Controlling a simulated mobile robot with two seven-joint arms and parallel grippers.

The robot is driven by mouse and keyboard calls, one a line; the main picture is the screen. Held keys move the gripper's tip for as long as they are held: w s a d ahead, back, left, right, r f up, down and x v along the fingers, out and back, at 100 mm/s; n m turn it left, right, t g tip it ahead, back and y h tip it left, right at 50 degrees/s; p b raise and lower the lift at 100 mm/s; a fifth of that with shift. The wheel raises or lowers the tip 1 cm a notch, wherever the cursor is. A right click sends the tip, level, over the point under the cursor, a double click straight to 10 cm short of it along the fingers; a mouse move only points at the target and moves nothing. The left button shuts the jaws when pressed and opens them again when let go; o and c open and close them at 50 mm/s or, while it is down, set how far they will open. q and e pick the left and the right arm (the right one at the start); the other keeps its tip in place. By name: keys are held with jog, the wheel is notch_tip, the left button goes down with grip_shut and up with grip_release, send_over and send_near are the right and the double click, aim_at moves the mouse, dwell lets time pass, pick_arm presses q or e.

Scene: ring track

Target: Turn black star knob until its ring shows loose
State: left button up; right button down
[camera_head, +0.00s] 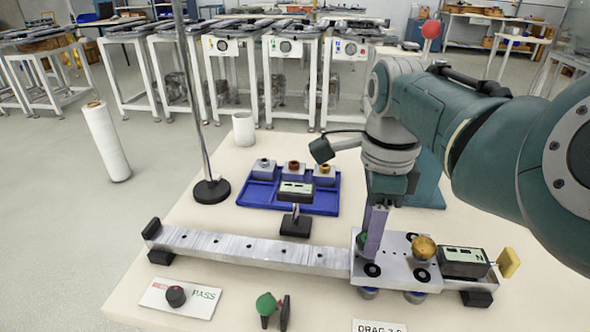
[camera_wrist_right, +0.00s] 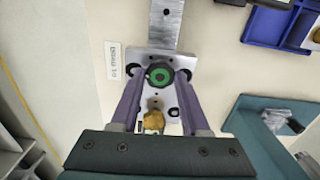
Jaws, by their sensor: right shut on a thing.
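The black star knob (camera_wrist_right: 159,75) sits on the silver carriage plate (camera_head: 398,265) and shows a green ring around a dark centre in the right wrist view. In the head view only a bit of green at the knob (camera_head: 362,239) shows beside the fingers. My right gripper (camera_head: 371,243) points down at the plate's left part. Its purple fingers (camera_wrist_right: 160,79) stand on both sides of the knob and are shut on it. The knob's far side is hidden in the head view. My left gripper is not in view.
A silver rail (camera_head: 230,244) runs left from the plate. A brass knob (camera_head: 424,247) and a black display box (camera_head: 463,261) are to the right. A blue tray (camera_head: 262,193), a stand pole (camera_head: 193,120) and a RED/PASS card (camera_head: 205,297) surround the rail.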

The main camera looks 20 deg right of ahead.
jog(key=shift+r, duration=0.1)
jog(key=shift+n+p, duration=0.65)
jog(key=shift+n, duration=0.55)
jog(key=n+p, duration=0.1)
jog(key=n, duration=0.1)
jog(key=shift+n, duration=0.4)
jog(key=n, duration=0.2)
jog(key=shift+n+p, duration=0.3)
jog(key=shift+n, duration=0.1)
jog(key=n, duration=0.3)
jog(key=shift+p, duration=0.3)
jog(key=n, duration=0.7)
jog(key=shift+d+p, duration=0.1)
jog(key=shift+p, duration=0.2)
jog(key=n, duration=0.4)
jog(key=shift+f, duration=0.2)
jog(key=shift+n, duration=1.4)
